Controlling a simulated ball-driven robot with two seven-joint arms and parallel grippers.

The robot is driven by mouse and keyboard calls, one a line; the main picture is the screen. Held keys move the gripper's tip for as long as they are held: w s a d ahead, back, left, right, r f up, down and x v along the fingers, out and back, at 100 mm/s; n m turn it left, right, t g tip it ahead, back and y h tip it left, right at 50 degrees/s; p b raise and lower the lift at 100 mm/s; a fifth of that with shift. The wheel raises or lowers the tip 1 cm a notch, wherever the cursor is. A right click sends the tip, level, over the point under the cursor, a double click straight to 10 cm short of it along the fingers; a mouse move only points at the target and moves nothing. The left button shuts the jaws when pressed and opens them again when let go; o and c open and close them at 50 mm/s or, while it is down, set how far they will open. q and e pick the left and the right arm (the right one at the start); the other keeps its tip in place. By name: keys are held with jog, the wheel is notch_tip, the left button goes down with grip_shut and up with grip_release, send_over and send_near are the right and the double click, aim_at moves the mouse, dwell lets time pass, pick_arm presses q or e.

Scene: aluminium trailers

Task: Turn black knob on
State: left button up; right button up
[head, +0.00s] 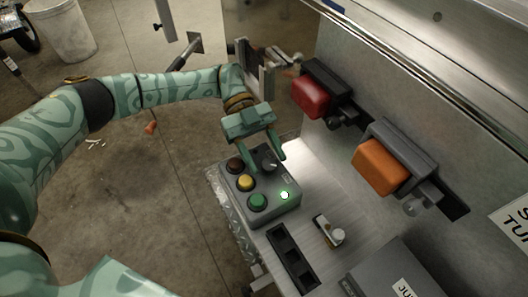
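A grey control box (275,211) sits on the metal ledge at the trailer wall. Its top carries a black knob (269,167) at the far right corner, partly between the fingers of my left gripper (265,163). The gripper reaches down from above with its two green fingers apart, one on each side of the knob. I cannot tell whether either finger touches it. A dark red button (234,165), a yellow button (246,183) and a green button (257,202) line the left side of the box. My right gripper is out of view.
A red light (310,97) and an orange light (378,166) jut from the trailer wall to the right. A black slotted strip (292,258) and a small latch (330,230) lie on the ledge nearer me. Open concrete floor (150,200) is on the left.

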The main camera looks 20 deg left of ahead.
aim_at(254, 148)
pick_arm(q)
jog(key=b+v, duration=0.1)
jog(key=v, duration=0.4)
jog(key=shift+w+a+f, duration=0.1)
jog(key=shift+w+f, duration=0.05)
jog(key=b+v, duration=0.5)
jog(key=v, duration=0.6)
jog(key=shift+r, duration=0.3)
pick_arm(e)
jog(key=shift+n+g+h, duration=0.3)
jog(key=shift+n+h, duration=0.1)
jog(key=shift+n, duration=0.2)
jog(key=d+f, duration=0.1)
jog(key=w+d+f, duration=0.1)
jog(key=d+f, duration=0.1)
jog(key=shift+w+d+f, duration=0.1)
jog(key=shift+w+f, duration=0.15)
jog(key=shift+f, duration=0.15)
